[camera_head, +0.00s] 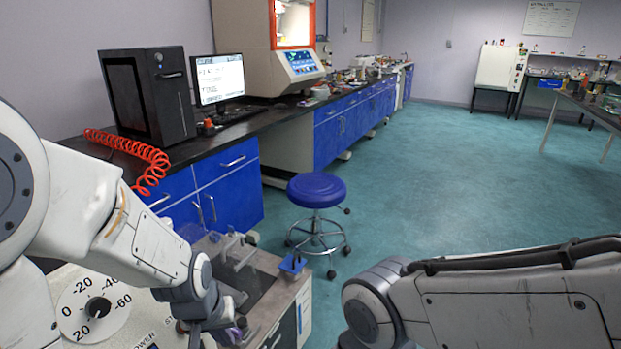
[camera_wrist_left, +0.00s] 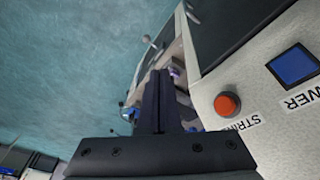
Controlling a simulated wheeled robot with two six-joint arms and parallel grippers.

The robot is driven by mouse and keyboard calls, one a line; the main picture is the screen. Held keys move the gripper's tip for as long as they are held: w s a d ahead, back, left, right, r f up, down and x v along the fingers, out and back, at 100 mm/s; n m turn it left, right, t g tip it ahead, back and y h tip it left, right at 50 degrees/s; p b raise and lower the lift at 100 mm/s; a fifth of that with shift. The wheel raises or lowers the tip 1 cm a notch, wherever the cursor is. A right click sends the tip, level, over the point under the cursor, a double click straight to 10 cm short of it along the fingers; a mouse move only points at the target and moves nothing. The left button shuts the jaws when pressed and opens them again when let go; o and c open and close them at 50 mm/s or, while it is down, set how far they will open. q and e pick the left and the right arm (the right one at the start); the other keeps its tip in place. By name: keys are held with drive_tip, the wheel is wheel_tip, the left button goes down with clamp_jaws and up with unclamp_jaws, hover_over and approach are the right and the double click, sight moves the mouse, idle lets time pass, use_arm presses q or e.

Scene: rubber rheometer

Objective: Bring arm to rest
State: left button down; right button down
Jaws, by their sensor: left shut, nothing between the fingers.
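My left arm (camera_head: 110,215) comes in from the left in the head view and reaches down over a bench-top machine. My left gripper (camera_head: 212,325) is low in that view, partly hidden by its own wrist. In the left wrist view the two dark fingers of the left gripper (camera_wrist_left: 157,95) lie side by side, shut, with nothing between them. My right arm (camera_head: 500,295) enters from the right in the head view, bent at a joint near the bottom middle. Its gripper is outside the frame.
The machine has a temperature dial (camera_head: 97,307); the wrist view shows its orange button (camera_wrist_left: 227,104) and blue button (camera_wrist_left: 293,66) close to the gripper. A blue stool (camera_head: 317,190) stands beyond. A bench holds a black computer tower (camera_head: 150,95) and monitor (camera_head: 217,78). The teal floor (camera_head: 440,170) is open.

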use_arm(q)
drive_tip(key=s+d+r+m+g, duration=0.2)
drive_tip(key=s+d+r+m, duration=0.3)
drive_tip(key=s, duration=0.3)
drive_tip(key=s+d+r+m+g, duration=0.1)
drive_tip(key=s+d+r+m, duration=0.2)
drive_tip(key=s+d+m, duration=0.35)
wheel_tip(320, 180, up, 21)
drive_tip(key=s+n+p, duration=0.1)
drive_tip(key=n+p, duration=0.1)
drive_tip(key=p, duration=2)
drive_tip(key=shift+s+r, duration=0.15)
